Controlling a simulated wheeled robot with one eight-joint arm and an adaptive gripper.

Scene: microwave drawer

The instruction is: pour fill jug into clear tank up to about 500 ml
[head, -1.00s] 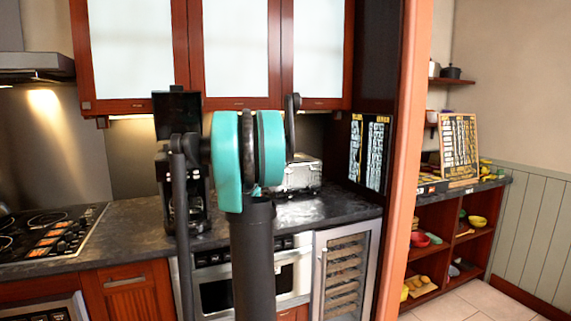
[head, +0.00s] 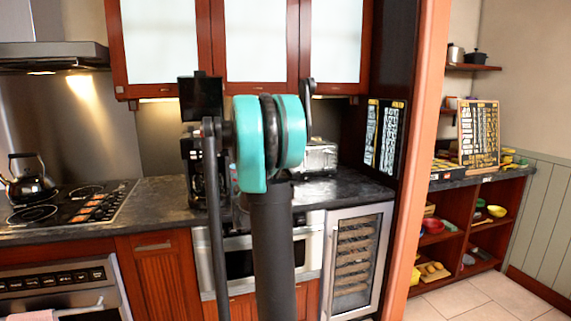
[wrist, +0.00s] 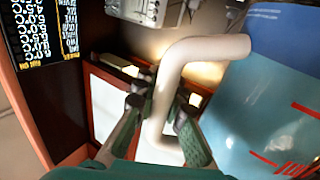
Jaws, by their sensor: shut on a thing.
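The fill jug (wrist: 270,105) shows large at the right of the wrist view, with a blue body, red marks and a cream handle (wrist: 180,55). My gripper (wrist: 162,108) is shut on this handle, one finger on each side. The jug's mouth and contents are not visible there. In the head view my own arm hides my gripper and most of what lies behind it. A black coffee-maker-like machine (head: 192,165) stands on the counter just left of my arm. I cannot make out the clear tank in either view.
A dark counter (head: 155,200) runs along the wall, with a silver toaster (head: 320,157) right of my arm. A kettle (head: 30,178) sits on the stove (head: 75,203) at left. Upper cabinets (head: 255,45) hang above. An orange post (head: 425,130) borders the right side.

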